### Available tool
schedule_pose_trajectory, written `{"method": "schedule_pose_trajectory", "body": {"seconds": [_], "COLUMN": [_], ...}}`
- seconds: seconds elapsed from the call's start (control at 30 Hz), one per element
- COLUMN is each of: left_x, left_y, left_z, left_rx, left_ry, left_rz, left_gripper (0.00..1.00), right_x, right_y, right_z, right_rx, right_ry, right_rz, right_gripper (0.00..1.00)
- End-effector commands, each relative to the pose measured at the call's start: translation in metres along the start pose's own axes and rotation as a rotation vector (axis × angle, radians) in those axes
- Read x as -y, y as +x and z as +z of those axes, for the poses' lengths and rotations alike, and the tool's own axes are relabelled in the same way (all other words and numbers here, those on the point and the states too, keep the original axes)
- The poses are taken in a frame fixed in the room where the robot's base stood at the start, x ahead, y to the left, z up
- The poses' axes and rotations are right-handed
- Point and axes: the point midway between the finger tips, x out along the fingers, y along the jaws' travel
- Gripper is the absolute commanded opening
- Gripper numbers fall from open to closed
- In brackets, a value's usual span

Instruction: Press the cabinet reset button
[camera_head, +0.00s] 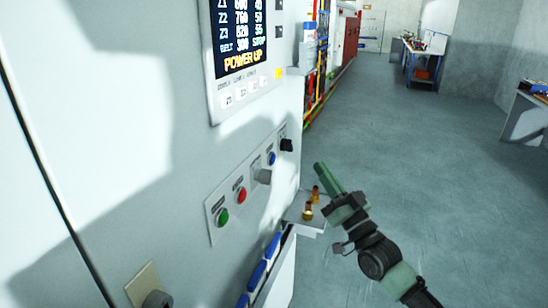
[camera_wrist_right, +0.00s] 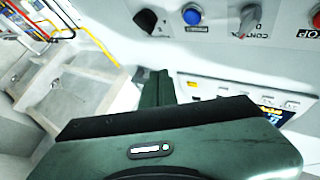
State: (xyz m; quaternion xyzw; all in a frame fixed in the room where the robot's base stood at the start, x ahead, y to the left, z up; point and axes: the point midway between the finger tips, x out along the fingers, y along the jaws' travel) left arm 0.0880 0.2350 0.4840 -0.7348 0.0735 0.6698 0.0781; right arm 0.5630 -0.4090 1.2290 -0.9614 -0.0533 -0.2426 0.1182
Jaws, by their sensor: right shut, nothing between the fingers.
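The white cabinet (camera_head: 160,120) fills the left of the head view. Its tilted button panel (camera_head: 229,201) carries a green button (camera_head: 222,217), a red button (camera_head: 241,194), a grey selector switch (camera_head: 262,176), a blue button (camera_head: 271,158) and a black knob (camera_head: 286,144). The blue button also shows in the right wrist view (camera_wrist_right: 192,15), between the black knob and the grey switch; its label is too small to read. My right gripper (camera_head: 320,168) is shut and empty, right of the panel and apart from it. In the right wrist view its fingers (camera_wrist_right: 159,88) point towards the panel. My left gripper is out of view.
A display (camera_head: 238,50) is mounted above the panel. A small shelf (camera_head: 305,222) with brass-coloured pieces juts out below it, close to my right gripper. Blue handles (camera_head: 257,275) line the lower cabinet edge. The grey floor (camera_head: 420,140) to the right is open, with benches beyond.

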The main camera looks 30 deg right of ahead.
Motion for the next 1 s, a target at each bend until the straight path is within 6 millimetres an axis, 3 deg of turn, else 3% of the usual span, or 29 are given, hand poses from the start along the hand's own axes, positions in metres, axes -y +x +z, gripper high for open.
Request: {"method": "schedule_pose_trajectory", "body": {"seconds": [0.37, 1.0], "left_x": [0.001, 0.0], "left_y": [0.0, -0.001], "left_z": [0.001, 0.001], "left_rx": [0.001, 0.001], "left_ry": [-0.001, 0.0], "left_rz": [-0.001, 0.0], "left_gripper": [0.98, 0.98], "right_x": [0.002, 0.04], "right_y": [0.003, 0.056], "right_z": [0.003, 0.043], "right_rx": [0.001, 0.003], "right_ry": [0.001, 0.001], "right_rz": [0.002, 0.003], "right_gripper": [0.0, 0.0]}}
